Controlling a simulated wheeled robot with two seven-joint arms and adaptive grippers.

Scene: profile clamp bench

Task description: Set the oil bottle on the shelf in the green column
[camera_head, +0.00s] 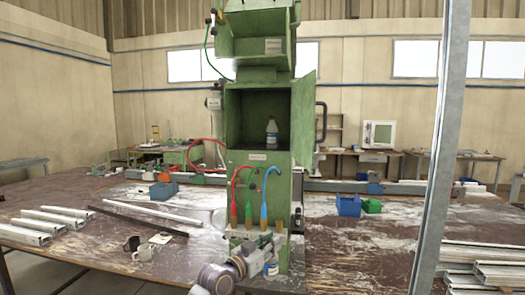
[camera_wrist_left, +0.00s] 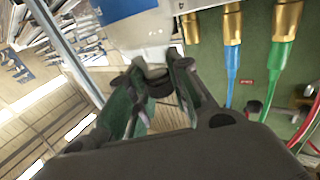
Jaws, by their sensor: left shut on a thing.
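The green column (camera_head: 257,178) stands mid-bench with an open recess whose floor forms a shelf (camera_head: 257,149). A pale bottle (camera_head: 272,134) with a blue label stands upright on that shelf. A second small white-and-blue bottle, the oil bottle (camera_head: 271,267), is low at the column's front; its white and blue body also shows at the top of the left wrist view (camera_wrist_left: 140,28). My left gripper (camera_head: 257,257) is shut on it, below the shelf. The fingers (camera_wrist_left: 165,85) hide part of its top. Lettering is too small to read. My right gripper is not in view.
Red, green and blue hoses (camera_head: 264,200) with brass ends hang at the column's front, close to my left gripper. An open door (camera_head: 303,118) stands at the recess's right. A grey post (camera_head: 440,150) rises at the right.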

